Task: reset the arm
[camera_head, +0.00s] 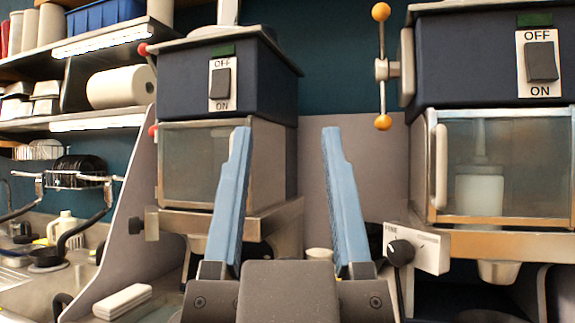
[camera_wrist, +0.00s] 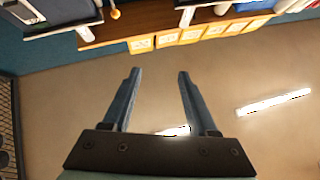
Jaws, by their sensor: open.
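My gripper (camera_head: 286,140) is open, with its two blue fingers pointing up and spread apart, and nothing shows between them. In the head view it stands in front of the gap between two dark blue machines. The left machine (camera_head: 262,80) has an OFF/ON switch and a clear-fronted box under it. The right machine (camera_head: 460,60) also has an OFF/ON switch, with a glass-fronted chamber and a dial below. In the wrist view my gripper (camera_wrist: 156,75) is open and empty over a plain tan surface (camera_wrist: 70,75).
Shelves with a paper roll (camera_head: 121,87) and containers are at the left. A pan (camera_head: 48,257) and a white bottle (camera_head: 66,229) stand at the lower left. A white block (camera_head: 122,301) lies near the left machine. A wooden shelf edge (camera_wrist: 115,28) shows in the wrist view.

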